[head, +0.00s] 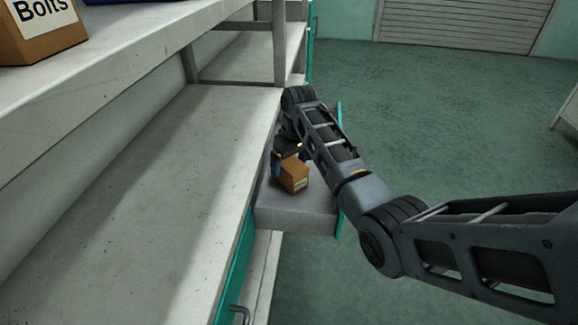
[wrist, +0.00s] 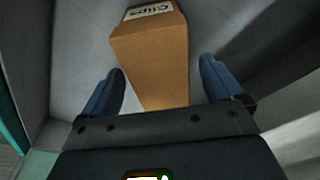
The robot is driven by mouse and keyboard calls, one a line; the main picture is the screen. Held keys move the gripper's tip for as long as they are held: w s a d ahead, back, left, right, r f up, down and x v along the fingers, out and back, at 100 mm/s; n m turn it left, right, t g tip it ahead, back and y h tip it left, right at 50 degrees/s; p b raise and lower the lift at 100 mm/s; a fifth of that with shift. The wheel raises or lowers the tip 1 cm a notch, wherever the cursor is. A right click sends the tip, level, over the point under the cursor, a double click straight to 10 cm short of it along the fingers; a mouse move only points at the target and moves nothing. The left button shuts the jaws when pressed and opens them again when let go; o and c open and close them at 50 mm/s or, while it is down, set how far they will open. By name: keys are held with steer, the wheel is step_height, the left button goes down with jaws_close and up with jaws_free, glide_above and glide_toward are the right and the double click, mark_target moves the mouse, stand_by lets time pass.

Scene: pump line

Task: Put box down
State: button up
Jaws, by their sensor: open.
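A small brown cardboard box (head: 293,175) sits in an open grey drawer (head: 295,217) below the workbench. In the wrist view the box (wrist: 155,60) carries a white label reading "Clips". My gripper (wrist: 162,88) is open, with one blue finger on each side of the box's near end. A gap shows between each finger and the box. In the head view my gripper (head: 277,160) is mostly hidden behind my arm and the box. The box appears to rest on the drawer floor.
The long grey workbench top (head: 130,190) runs along the left and is bare. A "Bolts" box (head: 42,30) stands on the upper shelf (head: 120,45). Drawer walls surround the gripper closely. The green floor (head: 450,130) on the right is open.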

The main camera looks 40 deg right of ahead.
step_height(320, 180, up, 10)
steer(key=s, duration=0.1)
steer(key=shift+s+b, duration=0.3)
steer(key=shift+s, duration=0.05)
steer(key=shift+a, duration=0.1)
